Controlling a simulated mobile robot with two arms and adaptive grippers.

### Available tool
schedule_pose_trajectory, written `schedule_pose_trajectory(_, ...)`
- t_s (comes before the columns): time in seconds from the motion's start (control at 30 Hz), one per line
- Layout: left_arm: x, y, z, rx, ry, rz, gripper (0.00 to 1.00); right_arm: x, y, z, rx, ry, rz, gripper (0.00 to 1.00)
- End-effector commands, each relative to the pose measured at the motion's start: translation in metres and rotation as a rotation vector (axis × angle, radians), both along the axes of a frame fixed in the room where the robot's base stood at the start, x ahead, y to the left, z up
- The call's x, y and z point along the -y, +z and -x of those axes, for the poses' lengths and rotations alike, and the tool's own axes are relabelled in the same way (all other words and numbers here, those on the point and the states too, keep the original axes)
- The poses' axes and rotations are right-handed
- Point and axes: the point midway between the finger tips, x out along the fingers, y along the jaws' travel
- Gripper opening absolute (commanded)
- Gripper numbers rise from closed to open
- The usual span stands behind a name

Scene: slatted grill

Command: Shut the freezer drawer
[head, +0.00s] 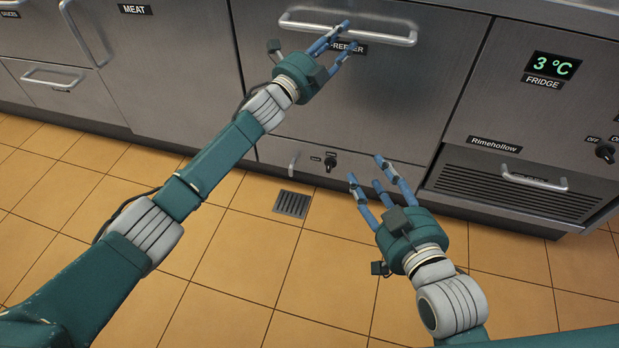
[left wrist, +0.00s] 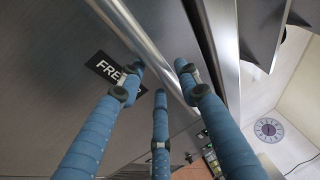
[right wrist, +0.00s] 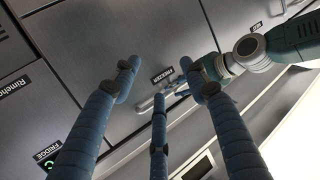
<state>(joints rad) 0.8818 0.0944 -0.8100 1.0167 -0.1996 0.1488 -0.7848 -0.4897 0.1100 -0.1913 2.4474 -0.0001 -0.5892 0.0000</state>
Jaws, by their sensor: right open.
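The freezer drawer (head: 350,95) has a brushed steel front with a horizontal bar handle (head: 390,38) and a black label. I cannot tell how far out it stands. My left gripper (head: 335,38) is at the left part of the handle, fingers spread, over the label's left end. In the left wrist view the handle (left wrist: 135,40) runs past the open fingertips, and contact is unclear. My right gripper (head: 366,171) is open and empty, lower, in front of the drawer's bottom area. The right wrist view shows the drawer front (right wrist: 185,130) beyond its fingers.
The fridge panel (head: 543,95) with a 3 °C display is at right, above a vent grille (head: 515,188) with a small handle. The meat panel (head: 160,60) is at left. A control panel (head: 315,160) with a knob sits below the drawer. Tiled floor (head: 250,255) is clear around a drain (head: 292,204).

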Motion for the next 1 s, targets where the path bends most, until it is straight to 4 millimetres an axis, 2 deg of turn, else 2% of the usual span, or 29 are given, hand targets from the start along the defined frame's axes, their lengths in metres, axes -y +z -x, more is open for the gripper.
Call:
schedule_pose_trajectory(0.47,-0.005,-0.001,0.006,0.001,0.000,-0.001,0.34,0.007,-0.029,0.011,-0.136,-0.006,0.037,0.45)
schedule_pose_trajectory(1.0,-0.011,-0.002,0.013,0.001,0.001,-0.001,0.34,0.017,-0.064,0.033,-0.296,-0.019,0.073,0.45)
